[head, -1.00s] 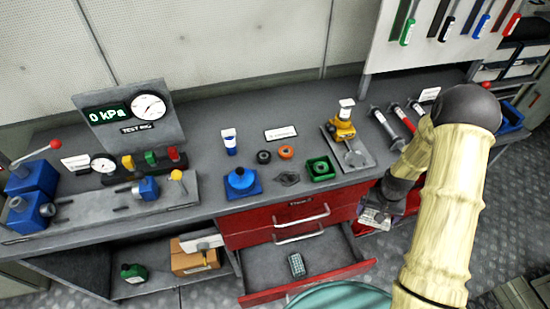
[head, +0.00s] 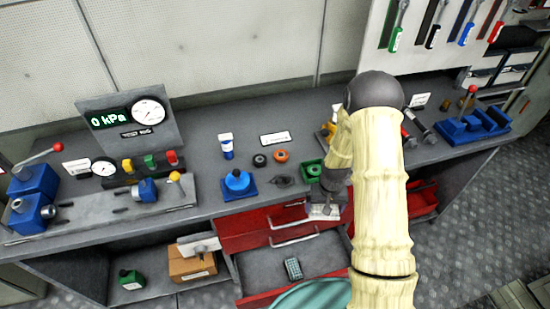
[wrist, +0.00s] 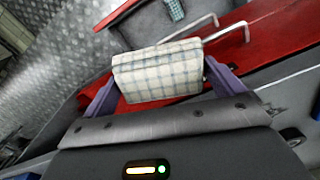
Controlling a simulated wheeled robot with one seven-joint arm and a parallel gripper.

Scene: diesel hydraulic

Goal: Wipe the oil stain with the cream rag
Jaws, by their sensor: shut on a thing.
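My gripper (wrist: 160,84) is shut on the cream rag (wrist: 157,72), a folded cloth with a blue-grey check, held between its two purple fingers. In the head view my gripper (head: 327,198) and the rag (head: 321,212) are at the bench's front edge, above the red drawers and below the green tray. A small dark diamond-shaped patch (head: 283,181) lies on the grey bench top, left of the gripper and apart from it. I cannot tell whether it is the oil stain or a flat part. My arm hides some of the bench to the right.
The bench top (head: 200,150) holds a blue funnel-like part (head: 238,183), a green tray (head: 312,169) and black and orange rings (head: 280,156).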

